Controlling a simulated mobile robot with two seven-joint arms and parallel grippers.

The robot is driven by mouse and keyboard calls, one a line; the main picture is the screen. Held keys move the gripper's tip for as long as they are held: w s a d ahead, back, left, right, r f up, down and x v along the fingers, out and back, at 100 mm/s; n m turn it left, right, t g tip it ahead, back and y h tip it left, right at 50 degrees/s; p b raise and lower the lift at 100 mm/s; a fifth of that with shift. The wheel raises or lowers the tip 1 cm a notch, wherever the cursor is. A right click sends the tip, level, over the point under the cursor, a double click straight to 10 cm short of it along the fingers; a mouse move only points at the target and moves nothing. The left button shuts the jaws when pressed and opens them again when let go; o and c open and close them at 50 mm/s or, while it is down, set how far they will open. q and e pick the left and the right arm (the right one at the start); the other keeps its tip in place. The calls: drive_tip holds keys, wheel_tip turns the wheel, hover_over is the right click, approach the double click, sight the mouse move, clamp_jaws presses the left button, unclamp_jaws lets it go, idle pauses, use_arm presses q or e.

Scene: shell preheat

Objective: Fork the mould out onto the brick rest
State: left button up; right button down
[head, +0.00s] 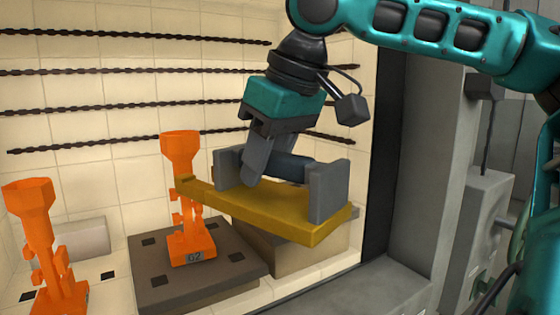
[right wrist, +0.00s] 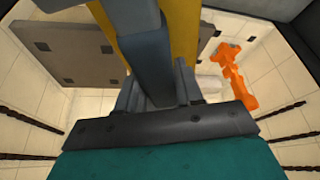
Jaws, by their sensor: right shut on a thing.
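An orange mould (head: 192,240) with a funnel top and a "G2" label stands upright on a dark slotted slab (head: 155,292). A second orange mould (head: 38,240) stands at the far left; one orange mould (right wrist: 235,78) shows at right in the right wrist view. My right gripper (head: 262,172) is shut on the dark bar between the grey uprights of a yellow fork (head: 265,212). The fork's left end overlaps the G2 mould's stem; I cannot tell whether they touch. A tan block (head: 285,255), possibly the brick rest, is partly hidden below the fork. My left gripper is out of view.
Cream tiled walls carry several dark twisted rods (head: 130,70). A pale cylinder (head: 85,238) lies behind the left mould. A dark opening edge and grey frame (head: 428,170) stand close on the right. A grey sill (head: 365,292) runs along the front.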

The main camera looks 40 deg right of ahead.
drive_tip(key=w+a, duration=0.1)
drive_tip(key=w, duration=0.8)
drive_tip(key=shift+w, duration=0.4)
drive_tip(key=shift+a, duration=0.1)
drive_tip(key=shift+r, duration=0.15)
wheel_tip(320, 180, up, 7)
idle(1.5)
idle(0.6)
drive_tip(key=shift+r, duration=1.05)
idle(0.3)
